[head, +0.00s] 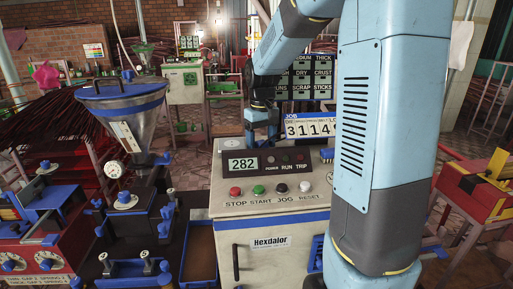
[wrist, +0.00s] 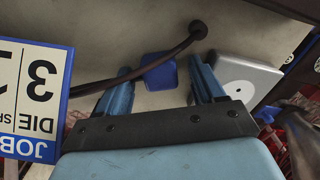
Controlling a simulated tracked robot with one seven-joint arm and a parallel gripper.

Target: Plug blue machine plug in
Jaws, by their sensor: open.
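In the wrist view, a blue block that looks like the plug (wrist: 157,71) lies on a pale surface. My gripper (wrist: 160,65) is open, with one blue finger on each side of the block. Whether the fingers touch it is unclear. A dark cable (wrist: 110,82) passes by the block to a round dark fitting (wrist: 198,28). A silver plate with a white disc (wrist: 237,86), possibly the socket, is to the right. In the head view, my gripper (head: 262,138) points down behind the control panel of the cream Hexdalor machine (head: 270,250); the plug is hidden there.
The JOB number board (head: 310,126) stands close right of my gripper; it also shows upside down in the wrist view (wrist: 30,95). A hopper machine (head: 120,95) stands at left.

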